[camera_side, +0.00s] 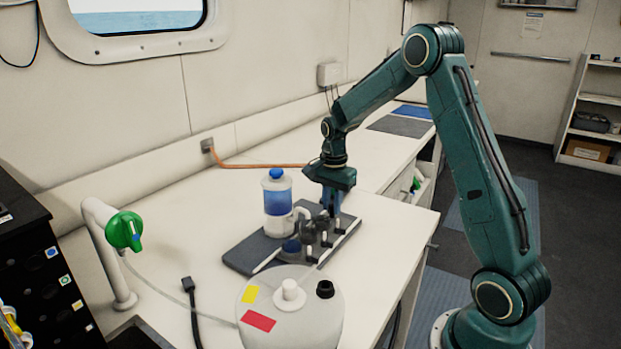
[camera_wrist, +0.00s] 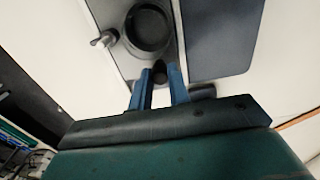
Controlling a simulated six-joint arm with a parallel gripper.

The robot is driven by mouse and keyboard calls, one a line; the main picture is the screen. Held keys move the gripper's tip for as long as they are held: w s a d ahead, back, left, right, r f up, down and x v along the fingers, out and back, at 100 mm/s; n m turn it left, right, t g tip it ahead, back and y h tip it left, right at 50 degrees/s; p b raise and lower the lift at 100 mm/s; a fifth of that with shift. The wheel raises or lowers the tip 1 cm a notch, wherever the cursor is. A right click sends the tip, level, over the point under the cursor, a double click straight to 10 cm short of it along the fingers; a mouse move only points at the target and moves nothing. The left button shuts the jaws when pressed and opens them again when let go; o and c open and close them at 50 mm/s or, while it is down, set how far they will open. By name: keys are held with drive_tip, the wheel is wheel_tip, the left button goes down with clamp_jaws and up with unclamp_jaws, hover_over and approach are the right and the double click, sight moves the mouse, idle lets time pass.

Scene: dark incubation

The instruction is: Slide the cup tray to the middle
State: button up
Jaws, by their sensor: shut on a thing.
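The cup tray (camera_side: 318,256) is a small grey tray with several short dark upright pieces. It sits at the right part of a dark flat board (camera_side: 242,258) on the white bench. In the wrist view the grey tray (camera_wrist: 106,12) carries a round dark cup (camera_wrist: 149,27). My gripper (camera_side: 329,214) points down over the tray. Its blue fingers in the wrist view (camera_wrist: 160,76) are shut on a small dark post (camera_wrist: 160,70) at the tray's near edge. The fingers partly hide the post, and its join to the tray is unclear.
A bottle with blue liquid (camera_side: 278,207) stands close left of the tray. A white round container (camera_side: 290,318) stands in front. A green-knobbed pipe (camera_side: 122,232) and a black cable (camera_side: 190,305) are at left. An orange hose (camera_side: 260,165) runs behind. Bench space right of the board is clear.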

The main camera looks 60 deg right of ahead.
drive_tip(key=o, duration=0.5)
drive_tip(key=shift+o, duration=0.2)
drive_tip(key=shift+d, duration=3.05)
drive_tip(key=shift+r, duration=0.1)
drive_tip(key=shift+r, duration=2.2)
